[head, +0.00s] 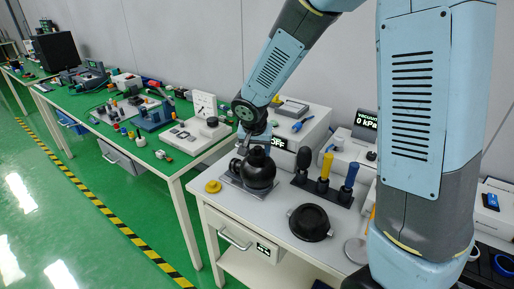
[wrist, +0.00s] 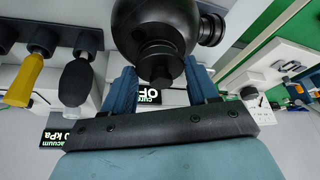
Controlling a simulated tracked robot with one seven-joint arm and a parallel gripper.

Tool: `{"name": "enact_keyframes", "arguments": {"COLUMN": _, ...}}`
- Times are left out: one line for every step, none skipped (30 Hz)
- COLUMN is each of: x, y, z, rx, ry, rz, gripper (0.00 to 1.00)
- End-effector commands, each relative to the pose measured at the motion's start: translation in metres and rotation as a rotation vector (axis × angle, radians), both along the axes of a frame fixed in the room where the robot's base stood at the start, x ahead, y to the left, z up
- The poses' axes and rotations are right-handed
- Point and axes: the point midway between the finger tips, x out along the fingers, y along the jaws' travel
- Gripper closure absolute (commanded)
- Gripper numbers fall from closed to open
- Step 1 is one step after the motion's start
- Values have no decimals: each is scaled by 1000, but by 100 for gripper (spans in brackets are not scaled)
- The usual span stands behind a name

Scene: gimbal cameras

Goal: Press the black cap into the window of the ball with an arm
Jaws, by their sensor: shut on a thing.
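The black ball (head: 262,172) sits on a grey plate on the near white table. It has a short side stub, which also shows in the wrist view (wrist: 211,30). My gripper (head: 258,143) is directly above the ball, pointing down. In the wrist view its two blue fingers (wrist: 161,78) are shut on a short black cylindrical piece, which looks like the black cap (wrist: 160,62). The cap lines up with the ball (wrist: 155,22). I cannot tell whether it is seated in the window or only touching. The window itself is hidden.
A rack with black, yellow and blue handled tools (head: 324,172) stands right of the ball. A black round lidded part (head: 309,222) lies in front. A yellow knob (head: 213,186) is at the left table edge. Instrument boxes (head: 300,125) stand behind.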

Motion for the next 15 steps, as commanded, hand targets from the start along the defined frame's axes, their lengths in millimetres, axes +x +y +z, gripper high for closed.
{"name": "enact_keyframes", "arguments": {"x": 0, "y": 0, "z": -1, "rx": 0, "ry": 1, "rz": 0, "gripper": 69}}
{"name": "enact_keyframes", "arguments": {"x": 0, "y": 0, "z": -2, "rx": 0, "ry": 1, "rz": 0, "gripper": 69}}
{"name": "enact_keyframes", "arguments": {"x": 0, "y": 0, "z": -3, "rx": 0, "ry": 1, "rz": 0, "gripper": 69}}
{"name": "enact_keyframes", "arguments": {"x": 0, "y": 0, "z": -3, "rx": 1, "ry": 1, "rz": -1, "gripper": 69}}
{"name": "enact_keyframes", "arguments": {"x": 0, "y": 0, "z": -4, "rx": 1, "ry": 1, "rz": -1, "gripper": 69}}
{"name": "enact_keyframes", "arguments": {"x": 0, "y": 0, "z": -5, "rx": 1, "ry": 1, "rz": -1, "gripper": 69}}
{"name": "enact_keyframes", "arguments": {"x": 0, "y": 0, "z": -5, "rx": 1, "ry": 1, "rz": -1, "gripper": 69}}
{"name": "enact_keyframes", "arguments": {"x": 0, "y": 0, "z": -6, "rx": 1, "ry": 1, "rz": -2, "gripper": 69}}
{"name": "enact_keyframes", "arguments": {"x": 0, "y": 0, "z": -7, "rx": 1, "ry": 1, "rz": -1, "gripper": 69}}
{"name": "enact_keyframes", "arguments": {"x": 0, "y": 0, "z": -8, "rx": 1, "ry": 1, "rz": -1, "gripper": 69}}
{"name": "enact_keyframes", "arguments": {"x": 0, "y": 0, "z": -8, "rx": 1, "ry": 1, "rz": -1, "gripper": 69}}
{"name": "enact_keyframes", "arguments": {"x": 0, "y": 0, "z": -9, "rx": 1, "ry": 1, "rz": -1, "gripper": 69}}
{"name": "enact_keyframes", "arguments": {"x": 0, "y": 0, "z": -9, "rx": 1, "ry": 1, "rz": -1, "gripper": 40}}
{"name": "enact_keyframes", "arguments": {"x": 0, "y": 0, "z": -9, "rx": 1, "ry": 1, "rz": -1, "gripper": 38}}
{"name": "enact_keyframes", "arguments": {"x": 0, "y": 0, "z": -9, "rx": 1, "ry": 1, "rz": -1, "gripper": 34}}
